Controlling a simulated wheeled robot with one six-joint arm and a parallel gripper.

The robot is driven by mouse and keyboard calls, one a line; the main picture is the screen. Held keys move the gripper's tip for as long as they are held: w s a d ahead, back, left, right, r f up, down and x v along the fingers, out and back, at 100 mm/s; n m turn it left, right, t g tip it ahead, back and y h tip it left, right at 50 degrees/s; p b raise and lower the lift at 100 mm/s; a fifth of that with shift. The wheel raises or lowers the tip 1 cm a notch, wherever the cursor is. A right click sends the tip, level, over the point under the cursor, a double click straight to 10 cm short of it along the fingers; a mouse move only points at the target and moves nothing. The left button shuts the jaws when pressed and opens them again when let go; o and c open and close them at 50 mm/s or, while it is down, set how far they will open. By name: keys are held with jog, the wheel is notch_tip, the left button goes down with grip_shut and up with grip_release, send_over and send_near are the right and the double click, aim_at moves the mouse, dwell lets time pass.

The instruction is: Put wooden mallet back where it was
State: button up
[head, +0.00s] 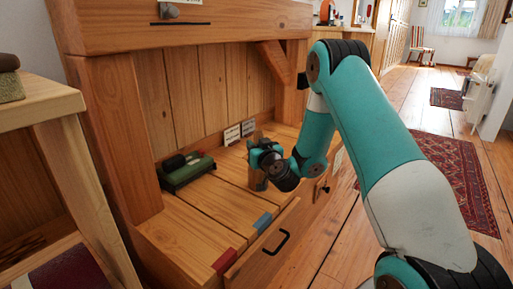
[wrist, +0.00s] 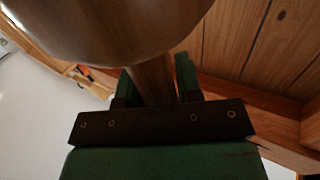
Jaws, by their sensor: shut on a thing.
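The wooden mallet shows in the wrist view as a large rounded brown head (wrist: 110,28) with a brown handle (wrist: 151,82) below it. My gripper (wrist: 155,85) has its two green fingers on either side of the handle and is shut on it. In the head view my gripper (head: 264,160) is over the right part of the wooden bench (head: 205,212), in front of the back panel. A brown wooden piece (head: 258,182) shows below the gripper, partly hidden by it. I cannot tell whether it touches the bench.
A green object with dark rolls (head: 187,171) sits on the bench to the left. Two small cards (head: 232,134) stand at the back. Red (head: 224,261) and blue (head: 262,222) markers lie along the front edge. A brace (head: 273,62) and overhead beam (head: 190,38) frame the bench.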

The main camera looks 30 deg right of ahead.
jog(key=o, duration=0.9)
jog(key=shift+o, duration=0.2)
jog(key=shift+s+a+f+b, duration=0.1)
jog(key=shift+s+f+b, duration=0.15)
jog(key=shift+s+b, duration=0.7)
jog(key=s+a+b, duration=0.2)
jog(key=s+b, duration=0.8)
jog(key=b, duration=0.1)
jog(key=shift+r, duration=0.3)
jog(key=shift+a, duration=0.2)
